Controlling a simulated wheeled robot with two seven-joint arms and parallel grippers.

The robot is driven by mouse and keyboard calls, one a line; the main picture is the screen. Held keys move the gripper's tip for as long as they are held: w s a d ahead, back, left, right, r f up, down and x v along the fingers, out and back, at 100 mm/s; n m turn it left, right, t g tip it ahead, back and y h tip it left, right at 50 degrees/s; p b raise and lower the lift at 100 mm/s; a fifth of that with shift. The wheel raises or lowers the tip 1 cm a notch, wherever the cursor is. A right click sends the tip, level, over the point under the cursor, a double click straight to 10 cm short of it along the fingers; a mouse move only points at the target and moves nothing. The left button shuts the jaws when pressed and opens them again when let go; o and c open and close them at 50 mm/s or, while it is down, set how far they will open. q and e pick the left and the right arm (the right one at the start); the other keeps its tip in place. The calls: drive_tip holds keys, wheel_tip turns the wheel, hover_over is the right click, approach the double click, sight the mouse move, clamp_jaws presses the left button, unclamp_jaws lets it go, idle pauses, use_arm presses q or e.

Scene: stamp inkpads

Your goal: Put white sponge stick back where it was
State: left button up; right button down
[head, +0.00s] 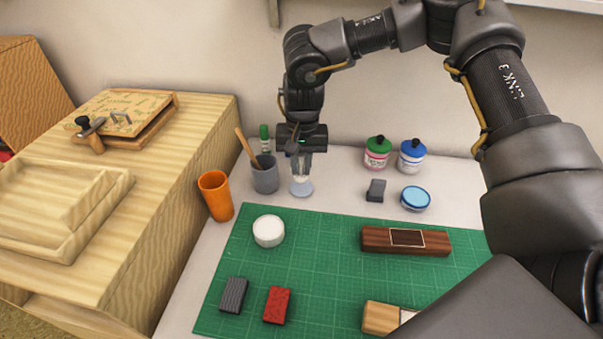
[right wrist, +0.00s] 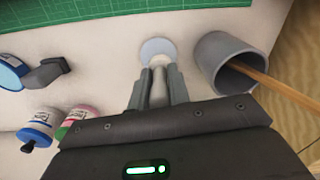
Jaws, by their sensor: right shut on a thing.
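The white sponge stick (right wrist: 158,86) is upright between the two fingers of my right gripper (head: 302,172). In the right wrist view, my right gripper (right wrist: 157,92) is shut on it. Its pale lower end is over a small pale blue disc (head: 301,188), which also shows in the right wrist view (right wrist: 158,47). I cannot tell whether the stick touches the disc. In the head view the fingers hide most of the stick. My left gripper is not in view.
A grey cup (head: 265,178) with a wooden stick stands close left of the disc, and an orange cup (head: 216,194) beyond it. A grey block (head: 376,190), blue pot (head: 415,198) and two ink bottles stand right. The green mat (head: 325,252) holds several blocks and a white round pad (head: 269,231).

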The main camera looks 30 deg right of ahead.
sight(302, 173)
wheel_tip(302, 173, down, 3)
drive_tip(key=shift+w+d+r, duration=0.1)
drive_tip(key=shift+d, duration=0.05)
drive_tip(key=shift+f, duration=0.4)
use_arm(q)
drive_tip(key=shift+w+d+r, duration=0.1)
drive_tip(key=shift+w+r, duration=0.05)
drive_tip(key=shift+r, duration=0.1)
use_arm(e)
drive_tip(key=c, duration=1.7)
unclamp_jaws()
drive_tip(key=shift+f, duration=0.1)
drive_tip(key=o, duration=0.4)
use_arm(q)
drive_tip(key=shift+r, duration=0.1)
